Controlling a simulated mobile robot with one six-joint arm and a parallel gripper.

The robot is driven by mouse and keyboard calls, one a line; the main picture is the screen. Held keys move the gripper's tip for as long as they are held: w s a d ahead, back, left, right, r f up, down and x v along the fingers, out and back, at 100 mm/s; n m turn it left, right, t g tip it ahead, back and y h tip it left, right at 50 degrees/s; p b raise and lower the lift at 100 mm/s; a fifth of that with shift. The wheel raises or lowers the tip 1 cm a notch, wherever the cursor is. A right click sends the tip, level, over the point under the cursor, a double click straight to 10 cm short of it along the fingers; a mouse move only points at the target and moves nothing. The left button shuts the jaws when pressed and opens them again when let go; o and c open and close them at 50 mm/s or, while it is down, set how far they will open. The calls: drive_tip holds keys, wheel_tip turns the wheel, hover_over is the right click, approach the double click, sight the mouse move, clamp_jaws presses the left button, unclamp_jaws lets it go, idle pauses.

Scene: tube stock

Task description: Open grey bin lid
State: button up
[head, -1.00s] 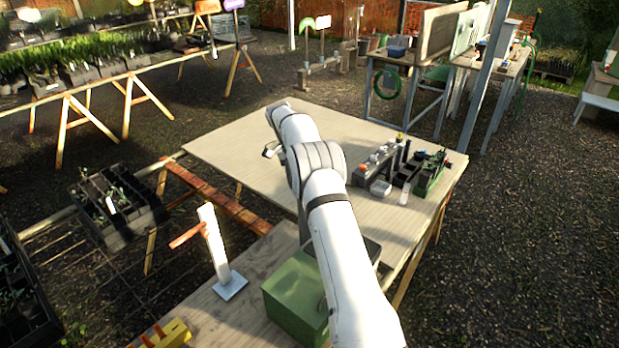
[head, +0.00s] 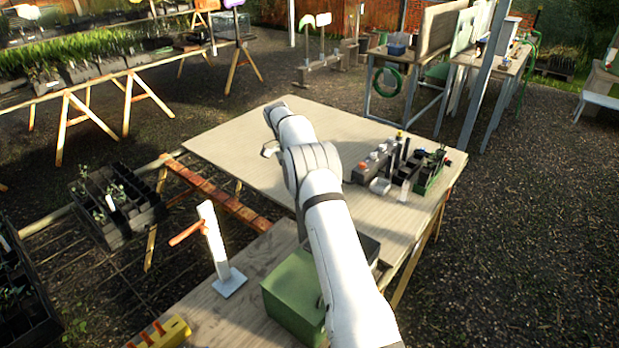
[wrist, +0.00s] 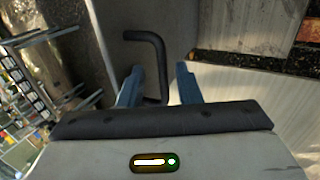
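In the wrist view a plain grey surface (wrist: 178,25), which looks like part of the grey bin, carries a black bent bar handle (wrist: 149,38). My gripper (wrist: 160,80) has two blue fingers standing apart, with the handle's straight part between them. I cannot tell whether either finger touches it. In the head view my white arm hides the gripper and most of what is below it. A dark grey edge (head: 369,246) shows right of the arm, perhaps the bin; its lid cannot be made out there.
A green box (head: 292,296) stands beside my arm on the near bench. A white post (head: 212,240) with an orange peg stands left of it. The pale table (head: 235,140) beyond is mostly clear, with a rack of small items (head: 400,165) at its right.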

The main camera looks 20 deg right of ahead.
drive_tip(key=shift+w+r, duration=0.15)
wheel_tip(320, 180, up, 10)
drive_tip(key=b, duration=0.1)
idle(0.3)
